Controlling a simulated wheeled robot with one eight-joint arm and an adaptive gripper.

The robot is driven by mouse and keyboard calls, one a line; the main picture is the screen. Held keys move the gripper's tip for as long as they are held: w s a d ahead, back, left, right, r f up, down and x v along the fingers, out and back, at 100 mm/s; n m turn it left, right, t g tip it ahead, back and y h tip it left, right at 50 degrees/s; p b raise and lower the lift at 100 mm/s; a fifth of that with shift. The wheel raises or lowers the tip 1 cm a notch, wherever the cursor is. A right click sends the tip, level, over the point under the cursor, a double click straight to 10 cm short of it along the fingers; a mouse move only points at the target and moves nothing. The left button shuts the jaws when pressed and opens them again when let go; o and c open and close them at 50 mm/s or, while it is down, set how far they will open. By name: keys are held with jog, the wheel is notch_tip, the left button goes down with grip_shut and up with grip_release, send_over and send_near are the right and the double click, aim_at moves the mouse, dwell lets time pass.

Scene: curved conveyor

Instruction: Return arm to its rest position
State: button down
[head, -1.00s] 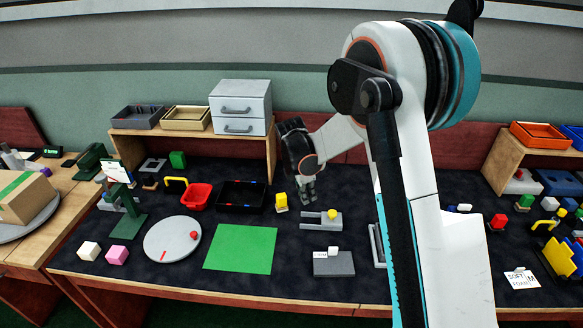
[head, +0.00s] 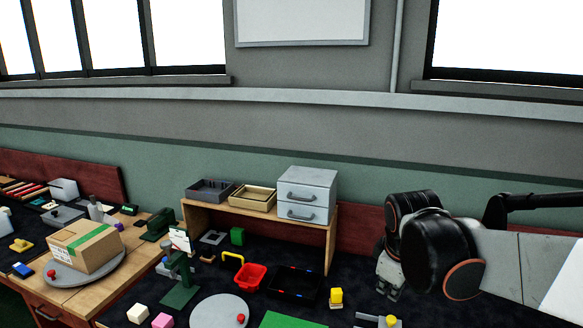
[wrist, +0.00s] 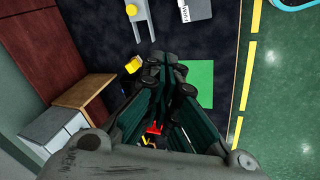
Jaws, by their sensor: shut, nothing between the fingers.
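My gripper (head: 390,282) hangs at the right of the head view, beside the wooden shelf and above the dark bench mat. It also shows in the wrist view (wrist: 165,65), where its fingers are together with nothing between them. My arm comes in from the right edge of the head view, with the dark wrist joints at its end. The gripper is clear of the objects on the bench.
The wooden shelf (head: 331,240) carries a grey drawer unit (head: 308,190) and trays. Below are a red basket (head: 250,277), a black tray (head: 295,283), a yellow block (head: 336,296) and a round grey plate (head: 215,312). A cardboard box (head: 86,247) sits on the left bench.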

jog(key=s+a+r+m+t+y, duration=0.1)
jog(key=s+m+t, duration=0.2)
jog(key=s+m, duration=0.6)
jog(key=s, duration=0.6)
jog(key=shift+s+m, duration=0.25)
jog(key=shift+m, duration=0.05)
